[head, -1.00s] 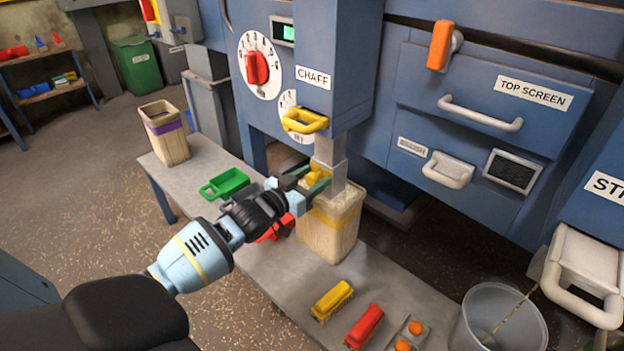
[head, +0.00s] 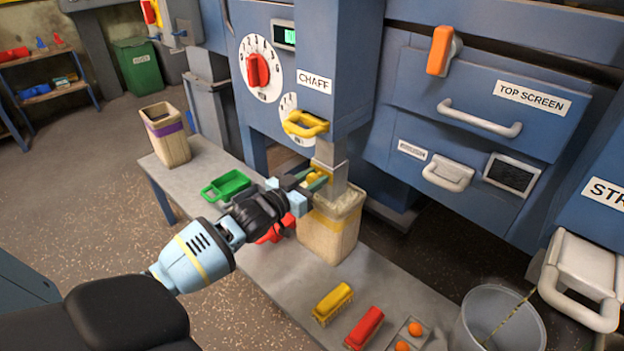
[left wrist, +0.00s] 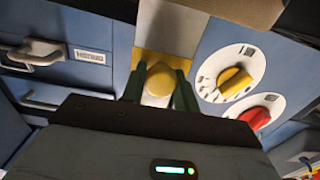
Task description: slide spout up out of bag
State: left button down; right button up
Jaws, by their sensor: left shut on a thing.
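The grey metal spout (head: 334,177) hangs under the chaff column, and its lower end is at the mouth of the tan bag (head: 328,238). The bag stands upright on the grey bench; I cannot tell how deep the spout reaches into it. My left gripper (head: 317,182) is at the spout's left side, shut on its yellow knob (head: 312,176). In the left wrist view the round knob (left wrist: 160,79) sits between the green fingers (left wrist: 159,92). My right gripper is not in view.
A yellow handle (head: 304,123) juts from the column above the spout. A green tray (head: 226,186) and a red item (head: 274,232) lie beside my left arm. Brushes (head: 333,303) and a bucket (head: 498,318) are at the front right. Another bag (head: 166,142) stands at the bench's far end.

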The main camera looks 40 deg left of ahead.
aim_at(324, 140)
pick_arm(q)
notch_tip(324, 140, up, 9)
jog(key=p, duration=0.7)
jog(key=shift+r, duration=0.3)
jog(key=shift+p, duration=0.3)
jog(key=shift+w, duration=0.1)
jog(key=c, duration=1.2)
grip_release()
jog(key=shift+o, duration=0.7)
jog(key=shift+f, duration=0.1)
